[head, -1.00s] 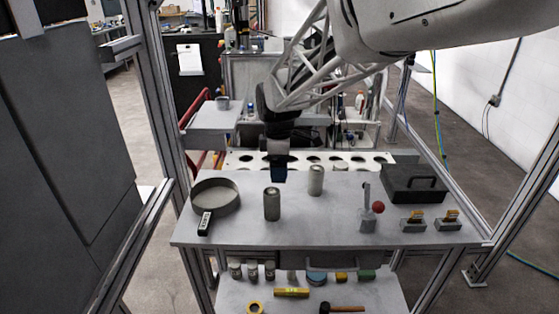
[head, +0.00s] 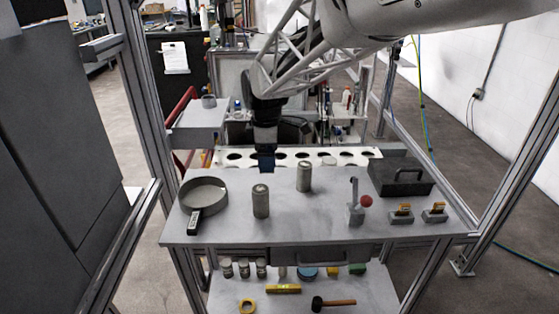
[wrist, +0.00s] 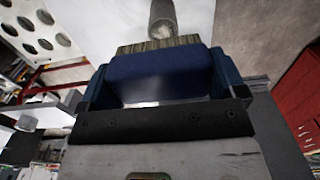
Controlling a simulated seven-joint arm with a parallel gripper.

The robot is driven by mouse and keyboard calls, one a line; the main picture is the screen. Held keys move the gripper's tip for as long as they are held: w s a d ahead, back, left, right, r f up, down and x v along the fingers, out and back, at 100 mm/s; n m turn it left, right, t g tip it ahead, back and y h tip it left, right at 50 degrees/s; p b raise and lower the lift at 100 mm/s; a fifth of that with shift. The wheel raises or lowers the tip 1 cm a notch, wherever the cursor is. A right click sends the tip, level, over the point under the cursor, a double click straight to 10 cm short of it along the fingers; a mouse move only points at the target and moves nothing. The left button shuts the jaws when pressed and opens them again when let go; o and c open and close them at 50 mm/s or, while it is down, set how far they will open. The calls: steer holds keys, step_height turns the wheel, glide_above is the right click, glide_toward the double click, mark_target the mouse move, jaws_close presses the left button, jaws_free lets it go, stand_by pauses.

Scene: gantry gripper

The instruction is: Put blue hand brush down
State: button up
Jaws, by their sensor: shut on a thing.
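My gripper (head: 266,163) hangs low over the back edge of the grey table, behind two grey cylinders. In the wrist view, my gripper (wrist: 160,85) has its blue fingers on both sides of the blue hand brush (wrist: 155,70) and is shut on it. The brush's tan bristles (wrist: 158,45) face away from the wrist camera. In the head view I cannot tell the brush apart from the blue fingers. Whether the bristles touch anything is not clear.
A white board with holes (head: 340,155) lies behind. The table's front middle is clear.

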steer(key=s+d+f, duration=0.6)
steer(key=s+d, duration=0.3)
steer(key=s+d+f, duration=0.7)
steer(key=s+d, duration=0.1)
steer(key=s, duration=0.2)
steer(key=shift+d, duration=0.4)
glide_above(327, 220)
steer(key=shift+w+f, duration=0.1)
steer(key=shift+f, duration=0.6)
steer(key=shift+f, duration=1.75)
steer(key=shift+f, duration=0.1)
